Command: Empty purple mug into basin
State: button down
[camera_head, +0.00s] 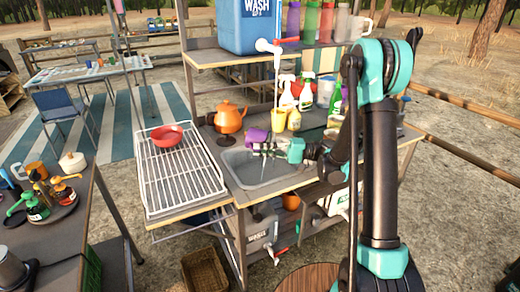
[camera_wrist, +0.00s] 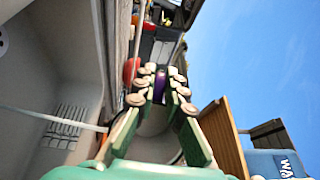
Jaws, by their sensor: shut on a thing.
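The purple mug (camera_head: 256,135) is held over the back part of the grey basin (camera_head: 236,178) in the head view. My gripper (camera_head: 266,148) reaches in from the right and is shut on the mug. In the wrist view a narrow purple part of the mug (camera_wrist: 160,86) shows between the fingertips, and my fingers hide most of the rest. The wrist view is turned on its side, with the basin (camera_wrist: 62,52) filling the left. The mug looks tipped, but its exact tilt and its contents cannot be told.
A white wire rack with a red bowl (camera_head: 167,135) lies left of the basin. An orange teapot (camera_head: 230,117) stands behind it. A blue water tank (camera_head: 245,25) sits on the shelf above.

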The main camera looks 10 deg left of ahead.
aim_at(261, 137)
dwell(0.4)
jog(key=h, duration=0.1)
jog(key=r+m+h, duration=0.1)
jog(key=h, duration=0.2)
jog(key=shift+r+m+h, duration=0.3)
jog(key=shift+h, duration=0.1)
jog(key=h, duration=0.2)
jog(key=r+m+h, duration=0.1)
jog(key=h, duration=0.1)
jog(key=shift+a+r+h, duration=0.1)
jog(key=shift+h, duration=0.2)
jog(key=h, duration=0.2)
jog(key=r+m+h, duration=0.1)
jog(key=h, duration=0.1)
jog(key=shift+r+h, duration=0.2)
jog(key=shift+h, duration=0.2)
jog(key=h, duration=0.1)
jog(key=m+h, duration=0.1)
jog(key=h, duration=0.1)
jog(key=shift+r+g, duration=0.4)
